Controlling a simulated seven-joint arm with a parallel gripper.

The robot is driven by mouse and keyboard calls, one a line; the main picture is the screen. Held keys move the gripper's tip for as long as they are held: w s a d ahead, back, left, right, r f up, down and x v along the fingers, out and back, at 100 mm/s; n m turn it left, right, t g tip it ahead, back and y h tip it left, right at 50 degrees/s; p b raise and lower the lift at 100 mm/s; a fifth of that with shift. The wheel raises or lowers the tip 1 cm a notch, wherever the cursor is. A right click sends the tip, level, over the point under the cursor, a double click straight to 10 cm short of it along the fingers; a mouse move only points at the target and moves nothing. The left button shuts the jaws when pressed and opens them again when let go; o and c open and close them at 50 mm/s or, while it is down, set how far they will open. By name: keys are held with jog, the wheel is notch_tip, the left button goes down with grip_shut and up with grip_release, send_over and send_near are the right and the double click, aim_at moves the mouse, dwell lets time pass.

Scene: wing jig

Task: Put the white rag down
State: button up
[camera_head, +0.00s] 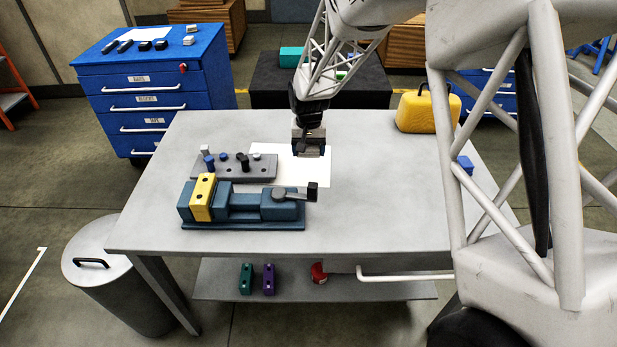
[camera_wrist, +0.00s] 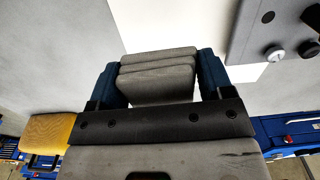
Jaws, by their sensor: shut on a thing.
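My gripper (camera_head: 308,150) is low over the table, above the white sheet. In the wrist view my gripper (camera_wrist: 158,78) has its two blue fingers shut on a folded, layered rag (camera_wrist: 158,70), which looks grey rather than white here. In the head view the rag cannot be told apart from the dark jaws. The flat white sheet (camera_head: 315,175) lies on the grey table (camera_head: 390,200), partly behind the jaws. I cannot tell whether the rag touches the sheet.
A grey peg block (camera_head: 228,170) stands left of my gripper, overlapping the sheet. A blue vise (camera_head: 245,207) with a yellow block is in front of it. A yellow case (camera_head: 427,112) is at the back right. The table's right and front parts are clear.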

send_over(308, 179)
jog(key=shift+f, duration=3.1)
jog(key=shift+f, duration=1.85)
jog(key=shift+f, duration=0.15)
jog(key=o, duration=1)
jog(key=shift+c, duration=0.2)
notch_tip(308, 179, up, 12)
jog(key=shift+f, duration=0.25)
jog(key=shift+r, duration=0.45)
